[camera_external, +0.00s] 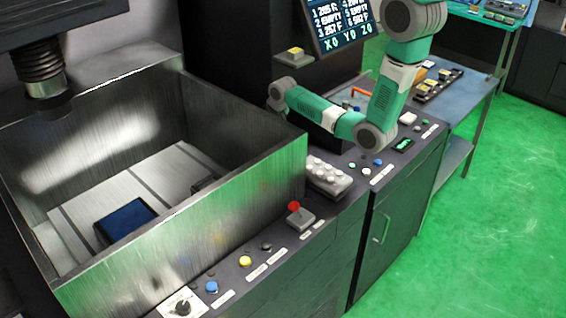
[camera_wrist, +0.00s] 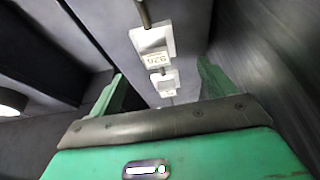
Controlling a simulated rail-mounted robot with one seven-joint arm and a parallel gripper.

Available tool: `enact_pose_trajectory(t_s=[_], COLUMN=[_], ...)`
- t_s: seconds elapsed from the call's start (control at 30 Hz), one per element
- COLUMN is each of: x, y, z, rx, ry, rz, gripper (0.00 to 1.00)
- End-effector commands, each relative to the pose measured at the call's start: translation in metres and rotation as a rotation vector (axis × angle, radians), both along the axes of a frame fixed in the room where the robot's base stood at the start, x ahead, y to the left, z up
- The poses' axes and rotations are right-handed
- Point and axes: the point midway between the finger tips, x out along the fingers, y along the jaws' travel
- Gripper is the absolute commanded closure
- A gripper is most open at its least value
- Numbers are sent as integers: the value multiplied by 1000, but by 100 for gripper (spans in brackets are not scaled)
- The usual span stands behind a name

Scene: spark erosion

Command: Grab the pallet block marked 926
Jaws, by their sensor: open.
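The block marked 926 (camera_wrist: 157,58) shows in the wrist view as a pale plate with a printed label, near the top centre. A dark rod rises from it. A second pale labelled block (camera_wrist: 164,84) sits just below it in the picture; its number is too small to read. My gripper (camera_wrist: 160,90) is open, with one green finger left and one right of the blocks. Nothing is held. How far the fingertips are from the 926 block cannot be told.
A metal tank (camera_external: 230,205) with high walls stands at the left, with a dark blue block (camera_external: 125,220) inside. The control panel (camera_external: 335,215) with buttons runs along the front. A screen (camera_external: 340,22) hangs above. A side table (camera_external: 462,108) holds trays.

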Motion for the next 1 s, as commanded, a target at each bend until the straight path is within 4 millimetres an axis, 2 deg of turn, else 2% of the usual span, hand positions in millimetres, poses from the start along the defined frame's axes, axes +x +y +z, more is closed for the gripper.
enact_pose_trajectory(t_s=[0.03,0.2,0.43,0.7,0.77,1.0], x=[2,5,16,17,17,17], y=[2,4,11,13,13,13], z=[-7,-16,-54,-60,-59,-59], rx=[-2,0,0,2,2,2], ry=[1,0,0,-1,-1,-1], rz=[1,1,1,0,0,0], gripper=[18,18,18,18,26,73])
